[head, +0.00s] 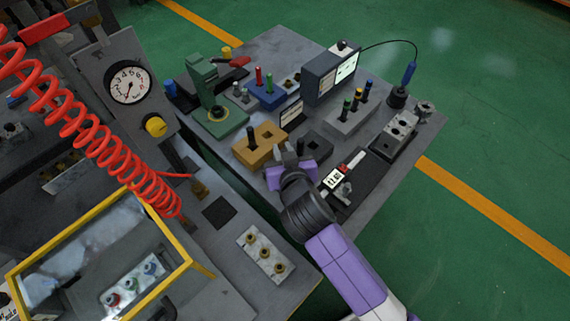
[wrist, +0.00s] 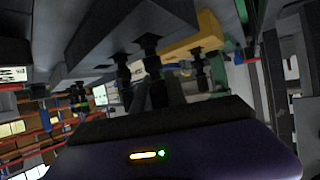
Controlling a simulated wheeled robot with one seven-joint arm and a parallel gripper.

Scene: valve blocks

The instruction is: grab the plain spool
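A plain dark spool (head: 251,138) stands upright in the orange block (head: 268,134) in the head view, left of my gripper. My gripper (head: 289,151) is in front of the orange block and a dark block (head: 318,147). In the wrist view, which looks upside down, a dark spool (wrist: 150,60) appears just beyond my gripper's fingers (wrist: 155,90). Another dark spool (wrist: 122,75) shows to its left, and one (wrist: 198,68) shows at the orange block (wrist: 193,45). The fingers look apart, with no spool clearly clamped. I cannot tell which dark spool is the plain one.
A blue block (head: 266,95) with coloured spools and a green press (head: 215,110) stand behind. A grey block (head: 352,118) with colour-topped spools, a monitor (head: 331,74) and a black panel (head: 358,178) lie to the right. A gauge panel (head: 128,82) stands left.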

